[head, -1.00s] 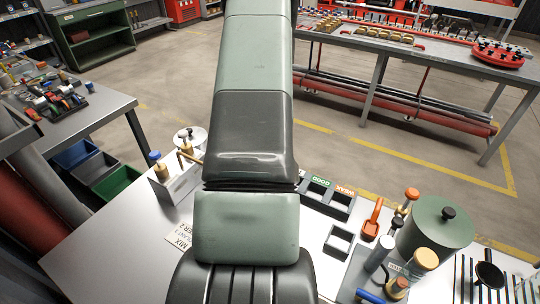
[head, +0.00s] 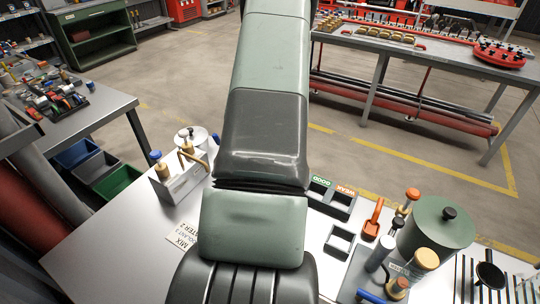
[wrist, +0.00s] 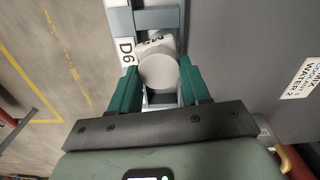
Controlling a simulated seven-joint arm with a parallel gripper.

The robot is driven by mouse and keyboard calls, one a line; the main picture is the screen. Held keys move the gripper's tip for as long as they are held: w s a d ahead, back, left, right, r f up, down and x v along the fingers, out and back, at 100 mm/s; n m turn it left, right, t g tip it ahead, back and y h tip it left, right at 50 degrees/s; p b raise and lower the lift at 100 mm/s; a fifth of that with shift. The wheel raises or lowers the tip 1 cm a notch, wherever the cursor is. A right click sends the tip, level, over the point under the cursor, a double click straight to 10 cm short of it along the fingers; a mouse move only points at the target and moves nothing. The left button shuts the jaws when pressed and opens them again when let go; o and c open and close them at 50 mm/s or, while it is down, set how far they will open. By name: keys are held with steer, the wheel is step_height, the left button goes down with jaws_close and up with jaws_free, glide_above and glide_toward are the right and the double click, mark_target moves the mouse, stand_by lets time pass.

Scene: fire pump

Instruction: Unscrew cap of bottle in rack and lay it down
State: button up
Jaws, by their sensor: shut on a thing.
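A round, pale grey cap (wrist: 158,73) shows from above in the wrist view, between the green fingers of my gripper (wrist: 160,66). The gripper is shut on this cap. Part of a white bottle (wrist: 152,44) with dark lettering shows just beyond the cap, in a cell of a blue-grey rack (wrist: 158,18) beside a "D6" label. I cannot tell from this view whether the cap still sits on the bottle's neck. In the head view my arm hides the gripper, the cap and this rack.
A white stand (head: 178,184) with blue-capped and brass-coloured items is left of my arm. A "MIX WATER 2" card (head: 182,236) lies by it. On the right are GOOD/WEAR bins (head: 330,200), a green pot (head: 437,228) and several tools. The left front tabletop (head: 110,250) is clear.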

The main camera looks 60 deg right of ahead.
steer(key=shift+n, duration=0.3)
steer(key=shift+r, duration=0.1)
steer(key=shift+r, duration=0.1)
steer(key=shift+r, duration=1.25)
steer(key=shift+r, duration=0.1)
steer(key=shift+r, duration=1.95)
